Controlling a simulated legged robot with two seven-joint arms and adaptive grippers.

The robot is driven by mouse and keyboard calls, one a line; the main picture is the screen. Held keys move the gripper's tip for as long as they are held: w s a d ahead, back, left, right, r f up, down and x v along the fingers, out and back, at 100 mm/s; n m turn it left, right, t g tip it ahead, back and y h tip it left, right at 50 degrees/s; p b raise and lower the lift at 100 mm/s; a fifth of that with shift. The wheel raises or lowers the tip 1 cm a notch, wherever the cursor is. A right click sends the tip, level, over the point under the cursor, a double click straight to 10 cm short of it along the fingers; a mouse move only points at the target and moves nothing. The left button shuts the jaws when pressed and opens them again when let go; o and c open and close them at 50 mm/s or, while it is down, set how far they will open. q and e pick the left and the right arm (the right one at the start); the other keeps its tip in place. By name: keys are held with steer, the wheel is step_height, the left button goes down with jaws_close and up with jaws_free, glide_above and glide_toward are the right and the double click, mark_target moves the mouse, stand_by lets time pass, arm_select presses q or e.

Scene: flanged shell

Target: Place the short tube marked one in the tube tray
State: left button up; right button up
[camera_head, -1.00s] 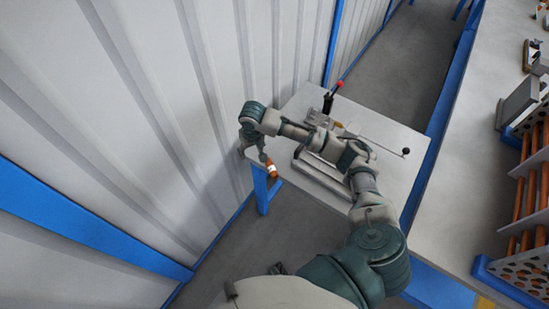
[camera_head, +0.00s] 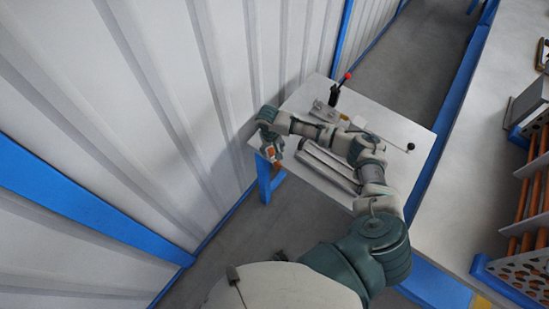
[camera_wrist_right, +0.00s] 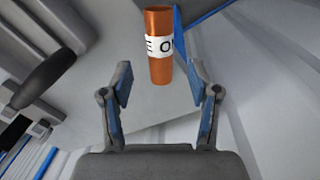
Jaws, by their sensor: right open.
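A short copper tube (camera_wrist_right: 159,68) with a white label, on which "E O" can be read, shows in the right wrist view, just beyond the fingertips and between them. My right gripper (camera_wrist_right: 163,80) is open and empty, its two fingers apart on either side of the tube's lower end. In the head view the right gripper (camera_head: 275,160) is small, beside the orange tube (camera_head: 268,150) at the left edge of a small table. What the tube rests on cannot be told. A grey piece with long channels (camera_head: 326,166) lies on this table, partly behind my arm. My left gripper is out of view.
The small white table (camera_head: 398,130) carries a bench tool with a red-knobbed lever (camera_head: 346,77). A corrugated wall (camera_head: 190,90) stands close on the left. A long bench (camera_head: 460,170) runs on the right, with a rack (camera_head: 515,270) of several copper tubes.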

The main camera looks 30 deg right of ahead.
steer(key=f, duration=0.4)
steer(key=shift+s+d, duration=0.2)
steer(key=shift+s, duration=0.05)
steer(key=shift+a+f, duration=0.1)
steer(key=shift+a, duration=0.15)
steer(key=c, duration=0.3)
jaws_close()
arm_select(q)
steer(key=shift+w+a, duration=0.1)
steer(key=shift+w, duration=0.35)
